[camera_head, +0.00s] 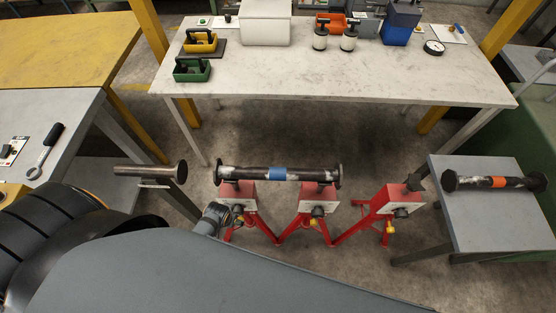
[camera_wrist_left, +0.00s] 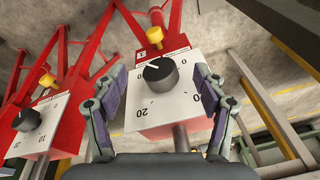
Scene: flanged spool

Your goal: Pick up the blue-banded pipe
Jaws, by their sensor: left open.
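The blue-banded pipe (camera_head: 278,174) is a dark, worn pipe with a flange at each end and a blue band at mid-length. It lies level across two red stands in the head view. My left gripper (camera_head: 213,218) is partly hidden by my own arm, just below the pipe's left end, beside the left stand. In the left wrist view, its two fingers (camera_wrist_left: 157,100) are spread apart, with a stand's white dial plate (camera_wrist_left: 150,112) and black knob (camera_wrist_left: 160,74) showing between them. I cannot make out the pipe in that view. My right gripper is not in view.
A third red stand (camera_head: 389,203) has no pipe on it. An orange-banded pipe (camera_head: 496,182) lies on the grey right table (camera_head: 490,226). Another pipe (camera_head: 150,172) is at left. The back table (camera_head: 300,75) holds caddies and boxes; its front is clear.

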